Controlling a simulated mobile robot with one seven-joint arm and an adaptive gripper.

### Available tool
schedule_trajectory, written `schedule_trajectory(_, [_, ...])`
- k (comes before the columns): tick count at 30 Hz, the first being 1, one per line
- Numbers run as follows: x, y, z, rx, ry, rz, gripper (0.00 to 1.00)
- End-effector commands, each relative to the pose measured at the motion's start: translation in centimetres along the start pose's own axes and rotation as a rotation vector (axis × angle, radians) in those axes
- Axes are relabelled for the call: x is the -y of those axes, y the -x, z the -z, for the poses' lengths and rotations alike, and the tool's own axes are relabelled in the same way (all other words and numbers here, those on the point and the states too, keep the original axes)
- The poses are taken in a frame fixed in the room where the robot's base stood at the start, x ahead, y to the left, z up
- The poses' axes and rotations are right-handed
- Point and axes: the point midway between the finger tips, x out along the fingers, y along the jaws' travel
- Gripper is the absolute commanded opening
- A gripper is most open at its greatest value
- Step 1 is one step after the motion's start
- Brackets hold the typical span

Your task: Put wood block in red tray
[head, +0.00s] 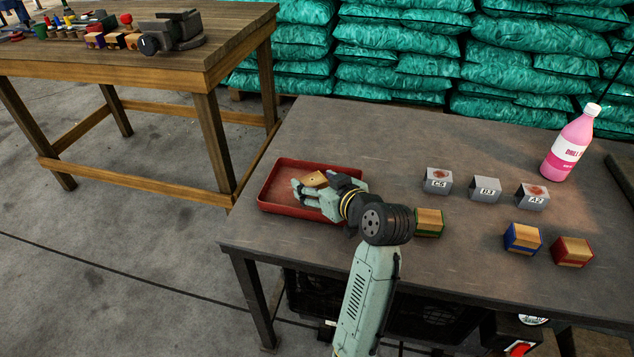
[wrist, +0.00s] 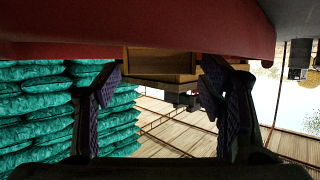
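The red tray (head: 283,168) sits at the left end of the dark table. A plain wood block (head: 313,179) is inside the tray, by my fingertips. My gripper (head: 303,190) is low over the tray, pointing left, and partly hides the block and tray floor. In the wrist view, which looks upside down, the wood block (wrist: 160,62) shows between and just beyond the fingertips (wrist: 162,80), against the red tray (wrist: 60,35). Gaps show on both sides of the block, so the fingers are open and not clamped on it.
Blocks with green (head: 429,222), blue (head: 522,239) and red (head: 571,251) paint stand on the table to the right. Behind them are three grey labelled pieces (head: 485,189) and a pink bottle (head: 570,145). Another wooden table (head: 180,55) stands at the back left. The table's back middle is clear.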

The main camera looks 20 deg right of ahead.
Motion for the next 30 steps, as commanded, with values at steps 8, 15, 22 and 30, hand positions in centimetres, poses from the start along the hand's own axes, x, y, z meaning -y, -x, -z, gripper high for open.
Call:
schedule_trajectory(8, [0.0,0.0,0.0,0.0,0.0,0.0,0.69])
schedule_trajectory(15, [-0.1,1.3,0.3,-0.002,0.001,-0.001,0.69])
schedule_trajectory(22, [-0.1,6.2,0.2,-0.003,0.002,-0.005,0.69])
schedule_trajectory(30, [-0.1,11.0,0.3,-0.002,0.0,-0.003,0.69])
